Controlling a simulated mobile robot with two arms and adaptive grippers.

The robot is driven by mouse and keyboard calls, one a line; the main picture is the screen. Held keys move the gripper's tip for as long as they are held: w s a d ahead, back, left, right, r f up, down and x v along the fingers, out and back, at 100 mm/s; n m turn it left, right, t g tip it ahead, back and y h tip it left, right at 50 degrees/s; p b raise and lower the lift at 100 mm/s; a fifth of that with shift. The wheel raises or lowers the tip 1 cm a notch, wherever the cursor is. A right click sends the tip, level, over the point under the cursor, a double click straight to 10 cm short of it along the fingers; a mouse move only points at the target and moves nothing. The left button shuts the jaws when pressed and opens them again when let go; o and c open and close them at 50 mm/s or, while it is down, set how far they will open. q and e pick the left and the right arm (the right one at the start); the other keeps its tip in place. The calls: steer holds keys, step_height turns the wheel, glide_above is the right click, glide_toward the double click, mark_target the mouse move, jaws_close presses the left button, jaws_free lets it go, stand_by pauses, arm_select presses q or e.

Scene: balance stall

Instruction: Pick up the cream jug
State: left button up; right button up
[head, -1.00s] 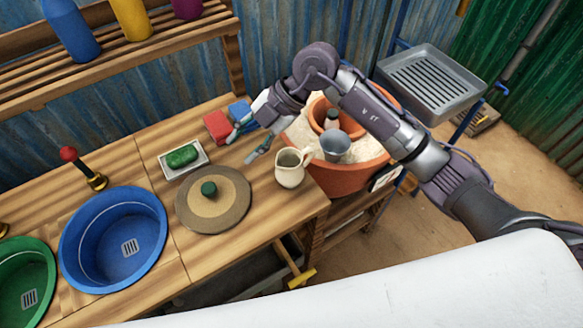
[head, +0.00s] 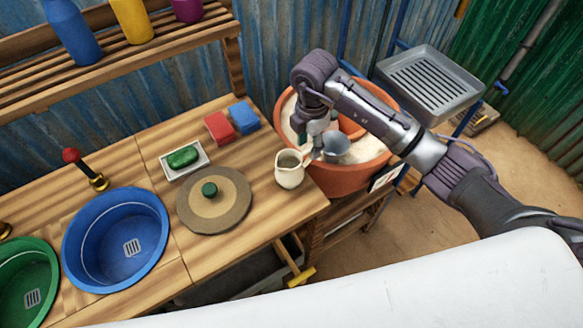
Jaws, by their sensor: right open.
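The cream jug (head: 289,172) stands upright on the wooden table near its right end, with its handle to the right. My right gripper (head: 312,153) is open and points down just right of the jug, at its handle side. The fingertips overlap the handle area in the picture, and I cannot tell whether they touch it or whether the handle is between them. The jug still rests on the table. My left gripper is not in view.
A large terracotta pot (head: 345,180) with pale filling and a grey cup (head: 336,146) is right of the jug. A round lid (head: 226,217) lies left of it. Further are a soap dish (head: 196,169), red block (head: 219,127), blue block (head: 244,117) and blue basin (head: 105,262).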

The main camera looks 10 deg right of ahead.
steer(key=f, duration=0.2)
steer(key=f+p, duration=0.1)
steer(key=f, duration=0.2)
steer(key=shift+s, duration=0.2)
steer(key=shift+r, duration=0.1)
jaws_close()
